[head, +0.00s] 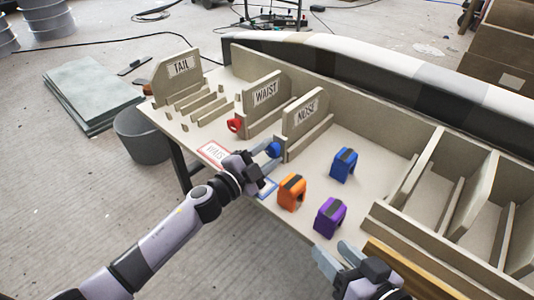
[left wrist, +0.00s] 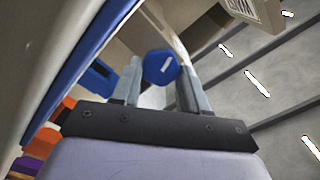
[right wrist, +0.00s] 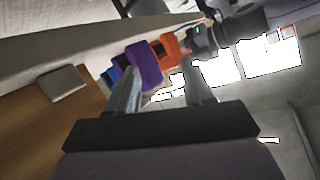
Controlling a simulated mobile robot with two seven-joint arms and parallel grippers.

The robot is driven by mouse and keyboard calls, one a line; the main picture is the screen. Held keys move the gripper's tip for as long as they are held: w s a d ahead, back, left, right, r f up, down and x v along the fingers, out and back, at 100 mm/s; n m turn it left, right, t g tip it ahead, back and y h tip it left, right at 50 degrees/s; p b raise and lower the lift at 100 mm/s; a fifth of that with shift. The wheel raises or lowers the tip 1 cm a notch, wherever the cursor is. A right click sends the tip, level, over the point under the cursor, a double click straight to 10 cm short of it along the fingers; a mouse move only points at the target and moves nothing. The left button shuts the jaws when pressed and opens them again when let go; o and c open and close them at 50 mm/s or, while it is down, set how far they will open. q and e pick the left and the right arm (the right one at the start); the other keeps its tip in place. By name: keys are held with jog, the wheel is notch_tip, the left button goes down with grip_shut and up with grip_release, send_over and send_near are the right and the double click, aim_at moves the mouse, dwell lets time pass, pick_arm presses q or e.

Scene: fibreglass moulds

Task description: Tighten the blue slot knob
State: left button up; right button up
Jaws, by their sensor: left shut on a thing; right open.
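The blue slot knob (head: 273,150) sits at the front end of the slot under the NOSE panel (head: 306,114). My left gripper (head: 267,154) is shut on this knob. In the left wrist view the blue knob (left wrist: 160,67) shows its round face with a pale mark, between the two fingers. My fingers hide part of the knob's sides. My right gripper (head: 336,258) is open and empty near the table's front edge, close to the purple block (head: 330,217). In the right wrist view its fingers (right wrist: 158,88) stand apart with nothing between them.
A red knob (head: 234,125) sits by the WAIST panel (head: 264,94). The TAIL panel (head: 178,68) stands farther left. An orange block (head: 291,192) and a blue block (head: 343,164) stand on the table right of my left gripper. Wooden compartments (head: 425,190) fill the right side.

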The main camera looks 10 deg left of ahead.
pick_arm(q)
jog(key=o, duration=1.1)
jog(key=shift+c, duration=0.2)
pick_arm(e)
jog(key=shift+w+r, duration=0.1)
jog(key=shift+w+r, duration=0.1)
jog(key=shift+r, duration=0.05)
pick_arm(q)
jog(key=shift+s+a, duration=0.25)
jog(key=p+v, duration=0.2)
jog(key=v, duration=0.3)
jog(key=shift+s+a, duration=0.15)
jog(key=shift+s, duration=0.1)
jog(key=shift+s+a, duration=0.3)
jog(key=shift+s, duration=0.05)
pick_arm(e)
jog(key=shift+s+d+h, duration=0.4)
jog(key=shift+d+h, duration=0.2)
jog(key=shift+d, duration=0.2)
jog(key=shift+f, duration=0.2)
